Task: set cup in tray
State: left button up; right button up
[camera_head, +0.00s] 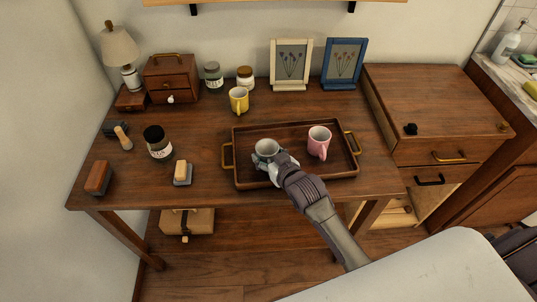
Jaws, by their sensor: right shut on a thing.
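A brown wooden tray (297,181) with brass handles lies on the table. A white or light grey cup (267,147) is upright at the tray's left half. My right gripper (270,160) is shut on this cup from its near side; the fingers hide its lower part, so I cannot tell whether it touches the tray floor. A pink mug (319,141) stands upright in the tray's right half. A yellow mug (239,99) stands on the table behind the tray. My left gripper is not in view.
Jars (158,142), brushes (183,173) and a brown block (98,178) lie on the table's left part. A lamp (121,47), a small drawer box (170,78) and picture frames (291,64) stand at the back. A cabinet (430,100) adjoins the right side.

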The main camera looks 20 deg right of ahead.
jog(key=o, duration=1.3)
jog(key=shift+c, duration=0.2)
jog(key=shift+s+r, duration=0.15)
jog(key=v, duration=1.1)
jog(key=shift+s+d, duration=0.1)
jog(key=shift+s, duration=0.25)
